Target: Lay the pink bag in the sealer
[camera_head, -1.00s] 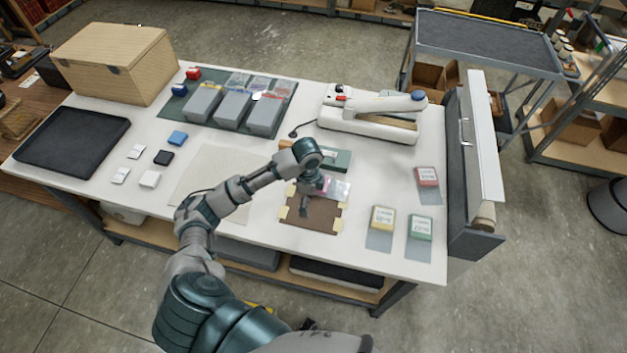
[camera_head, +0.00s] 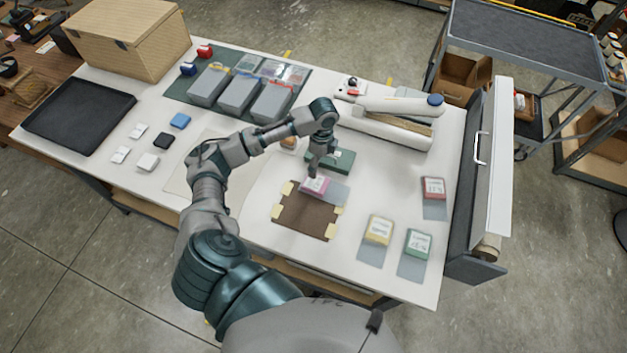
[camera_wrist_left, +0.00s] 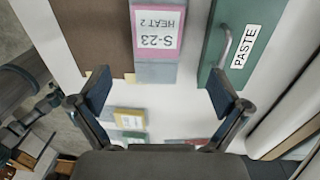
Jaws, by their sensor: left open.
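The pink bag (camera_head: 314,185) lies at the upper edge of a brown mat (camera_head: 305,216) with yellow tape at its corners. Its clear grey part extends to the right. In the left wrist view, the pink bag (camera_wrist_left: 158,45) shows a white label reading "S-23 HEAT 2". My left gripper (camera_head: 318,168) is above the bag's far side. In the left wrist view, the gripper (camera_wrist_left: 160,90) has its fingers wide apart with nothing held between them. The white sealer (camera_head: 385,122) stands behind and to the right, its arm raised at an angle. My right gripper is not in view.
A green box (camera_head: 334,159) marked "PASTE" in the wrist view sits just behind the bag. Red (camera_head: 433,188), yellow (camera_head: 380,229) and green (camera_head: 418,241) labelled bags lie to the right. Grey bins (camera_head: 240,92) stand at the back.

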